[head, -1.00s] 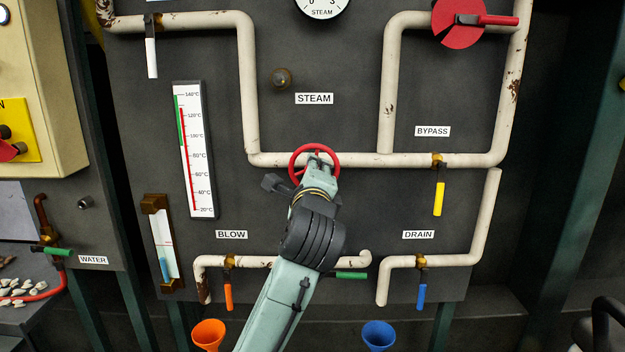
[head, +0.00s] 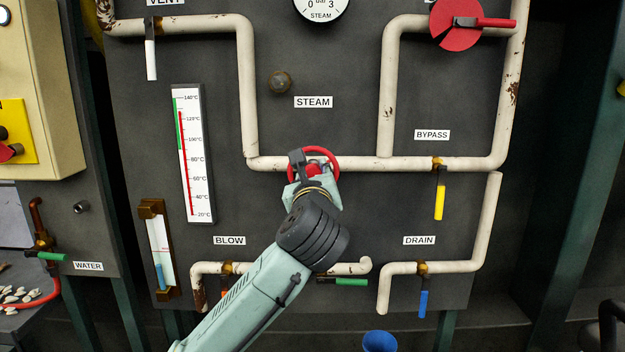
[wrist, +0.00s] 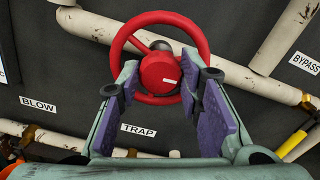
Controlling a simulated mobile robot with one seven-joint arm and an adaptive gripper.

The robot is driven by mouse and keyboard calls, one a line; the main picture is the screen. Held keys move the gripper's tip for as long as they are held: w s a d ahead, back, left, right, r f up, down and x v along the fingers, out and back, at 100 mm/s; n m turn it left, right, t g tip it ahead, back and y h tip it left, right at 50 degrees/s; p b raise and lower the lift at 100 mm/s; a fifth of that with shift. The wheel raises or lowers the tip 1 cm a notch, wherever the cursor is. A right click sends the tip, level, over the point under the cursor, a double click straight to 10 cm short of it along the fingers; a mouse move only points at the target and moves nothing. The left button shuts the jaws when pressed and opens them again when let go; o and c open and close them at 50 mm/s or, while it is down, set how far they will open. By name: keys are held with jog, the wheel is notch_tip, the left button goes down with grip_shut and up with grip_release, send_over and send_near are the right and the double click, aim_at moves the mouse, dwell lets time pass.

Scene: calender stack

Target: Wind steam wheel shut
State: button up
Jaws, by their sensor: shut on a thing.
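The red steam wheel (head: 327,156) sits on the cream horizontal pipe below the STEAM label (head: 313,102). In the head view my gripper (head: 309,178) is over the wheel's lower left part and hides much of its hub. In the wrist view the whole wheel (wrist: 135,38) shows, with a red hub bearing a short white mark. The purple-padded fingers of my gripper (wrist: 160,88) reach up on both sides of the hub, across the wheel's lower rim. The gripper is shut on the wheel.
The pipe (head: 400,164) runs right to the yellow bypass lever (head: 439,202). A red disc valve (head: 470,22) is at upper right. Below are a green lever (head: 351,282), a blue drain lever (head: 423,303) and a blue funnel (head: 380,341). A thermometer (head: 194,152) stands left.

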jog(key=shift+m, duration=0.5)
jog(key=o, duration=1.2)
jog(key=shift+c, duration=0.2)
jog(key=s, duration=1.2)
